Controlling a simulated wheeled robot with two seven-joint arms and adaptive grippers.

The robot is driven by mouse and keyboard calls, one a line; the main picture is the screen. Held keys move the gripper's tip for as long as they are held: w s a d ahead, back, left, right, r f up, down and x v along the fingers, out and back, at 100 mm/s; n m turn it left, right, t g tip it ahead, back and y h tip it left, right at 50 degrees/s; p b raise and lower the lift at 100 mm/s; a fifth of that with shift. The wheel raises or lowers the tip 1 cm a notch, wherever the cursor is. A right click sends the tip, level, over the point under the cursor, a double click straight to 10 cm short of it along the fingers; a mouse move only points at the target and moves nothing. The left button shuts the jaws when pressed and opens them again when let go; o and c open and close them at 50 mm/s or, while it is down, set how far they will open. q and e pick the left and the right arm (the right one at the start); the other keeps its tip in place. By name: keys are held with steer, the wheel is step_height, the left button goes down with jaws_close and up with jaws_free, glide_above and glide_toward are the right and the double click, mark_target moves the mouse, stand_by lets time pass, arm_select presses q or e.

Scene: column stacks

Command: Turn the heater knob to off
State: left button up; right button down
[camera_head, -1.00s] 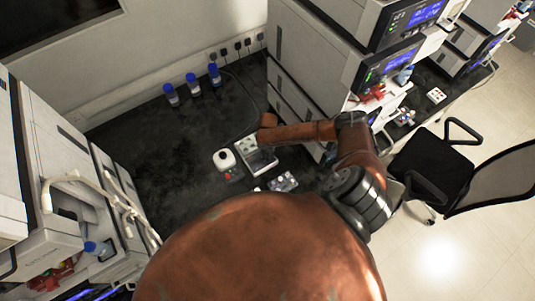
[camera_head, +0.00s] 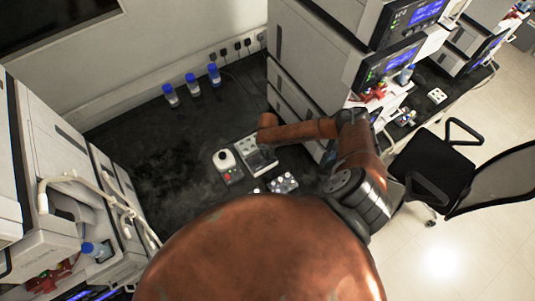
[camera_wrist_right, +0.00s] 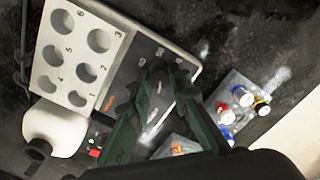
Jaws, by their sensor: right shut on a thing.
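The heater (camera_wrist_right: 182,62) is a flat pale unit with a dark control panel. A white block with numbered round wells (camera_wrist_right: 75,52) sits on it. The heater also shows in the head view (camera_head: 262,163), partly under my right arm. In the wrist view my right gripper (camera_wrist_right: 163,82) points down at the panel. Its dark green fingers are shut on the small heater knob (camera_wrist_right: 159,87). The fingers hide part of the knob and panel, so I cannot read its setting clearly. My left gripper is not in view.
A white round-topped device (camera_head: 224,160) stands left of the heater. A clear rack with colored-cap vials (camera_wrist_right: 238,103) is on the other side. Several blue-capped bottles (camera_head: 192,84) stand near the wall. Tall instruments (camera_head: 310,60) flank the dark bench. Its left middle is clear.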

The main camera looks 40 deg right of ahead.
mark_target(267, 155)
steer(key=c, duration=1.8)
jaws_free()
steer(key=shift+r, duration=0.1)
step_height(267, 155, up, 7)
steer(key=shift+r, duration=0.15)
